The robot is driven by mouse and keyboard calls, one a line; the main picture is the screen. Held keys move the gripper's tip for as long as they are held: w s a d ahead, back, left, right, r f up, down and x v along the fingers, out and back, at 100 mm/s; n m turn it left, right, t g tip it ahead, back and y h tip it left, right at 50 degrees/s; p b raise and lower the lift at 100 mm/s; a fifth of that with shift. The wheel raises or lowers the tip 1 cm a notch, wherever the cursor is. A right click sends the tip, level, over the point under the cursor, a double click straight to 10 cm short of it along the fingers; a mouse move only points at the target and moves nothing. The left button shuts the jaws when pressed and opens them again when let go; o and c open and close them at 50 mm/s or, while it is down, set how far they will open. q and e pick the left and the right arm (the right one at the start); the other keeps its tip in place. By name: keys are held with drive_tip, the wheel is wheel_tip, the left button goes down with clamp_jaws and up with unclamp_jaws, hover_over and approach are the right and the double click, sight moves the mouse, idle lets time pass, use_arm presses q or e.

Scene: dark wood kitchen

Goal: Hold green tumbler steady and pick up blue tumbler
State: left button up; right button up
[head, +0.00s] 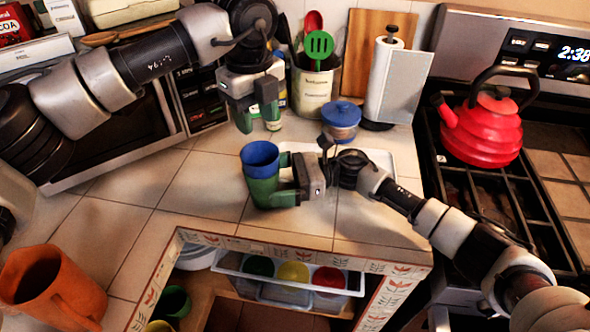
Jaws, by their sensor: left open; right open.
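The blue tumbler (259,155) is nested in the green tumbler (259,188), with its blue rim and upper wall showing above the green one. The pair stands on the tiled counter. My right gripper (277,186) comes in from the right, low and level, with its open fingers at the side of the green tumbler. I cannot tell whether they touch it. My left gripper (258,122) points down, open and empty, above and behind the tumblers, apart from the blue rim.
A blue-lidded jar (341,119), a utensil crock (315,90) and a paper towel roll (394,84) stand behind. A pale tray (378,158) lies under my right arm. An orange pitcher (47,287) is at front left. A red kettle (482,130) sits on the stove. An open drawer holds cups below.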

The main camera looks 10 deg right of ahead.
sight(263, 181)
drive_tip(key=shift+a, duration=1.5)
